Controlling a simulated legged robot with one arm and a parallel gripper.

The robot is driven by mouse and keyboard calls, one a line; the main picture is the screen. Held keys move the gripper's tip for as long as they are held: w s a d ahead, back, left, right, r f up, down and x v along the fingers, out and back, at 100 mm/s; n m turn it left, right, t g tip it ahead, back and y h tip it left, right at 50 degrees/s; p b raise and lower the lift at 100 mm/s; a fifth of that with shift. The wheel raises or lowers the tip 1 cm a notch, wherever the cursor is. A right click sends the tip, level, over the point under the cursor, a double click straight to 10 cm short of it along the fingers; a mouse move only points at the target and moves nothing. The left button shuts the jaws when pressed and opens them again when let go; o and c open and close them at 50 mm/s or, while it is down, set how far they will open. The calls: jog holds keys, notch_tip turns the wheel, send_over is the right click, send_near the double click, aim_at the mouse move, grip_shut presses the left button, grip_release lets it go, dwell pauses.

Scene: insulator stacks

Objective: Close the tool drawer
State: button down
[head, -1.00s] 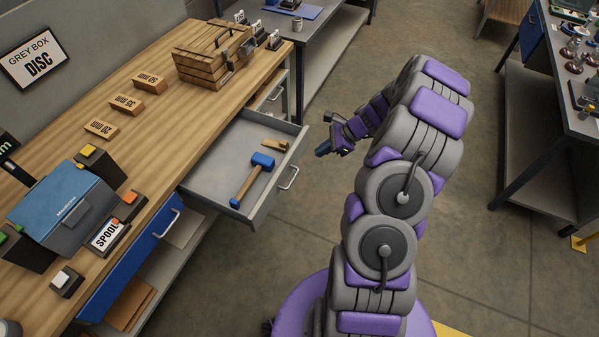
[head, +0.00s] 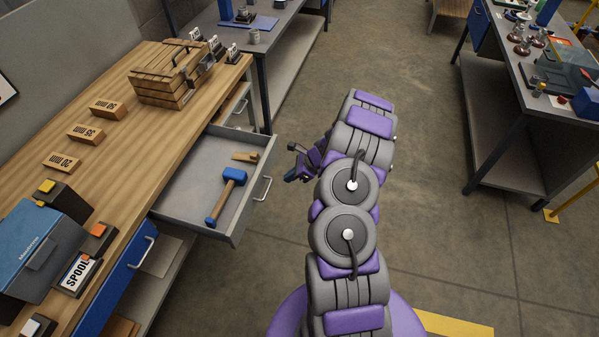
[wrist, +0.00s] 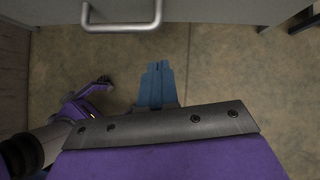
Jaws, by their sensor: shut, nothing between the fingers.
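The grey tool drawer (head: 185,180) stands pulled out from under the wooden workbench in the head view. A blue-headed mallet (head: 226,194) and a small wooden piece (head: 244,157) lie in it. Its front has a metal handle (head: 263,188), and the handle also shows at the top of the wrist view (wrist: 122,25). My gripper (head: 292,175) is just right of the drawer front, apart from it in the head view. In the wrist view the blue fingertips (wrist: 157,67) are together, empty, over the floor, below and right of the handle.
The workbench (head: 120,130) carries a wooden crate (head: 172,78), wooden blocks and a blue box (head: 38,250). A blue drawer (head: 115,285) is to the near left. Another bench (head: 540,80) stands at the far right. The floor (head: 430,210) right of my arm is clear.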

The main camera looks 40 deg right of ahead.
jog(key=w+a, duration=0.2)
jog(key=a, duration=0.1)
jog(key=shift+w+f+b, duration=0.15)
jog(key=shift+f+b, duration=0.05)
jog(key=shift+b, duration=0.15)
jog(key=shift+d, duration=0.1)
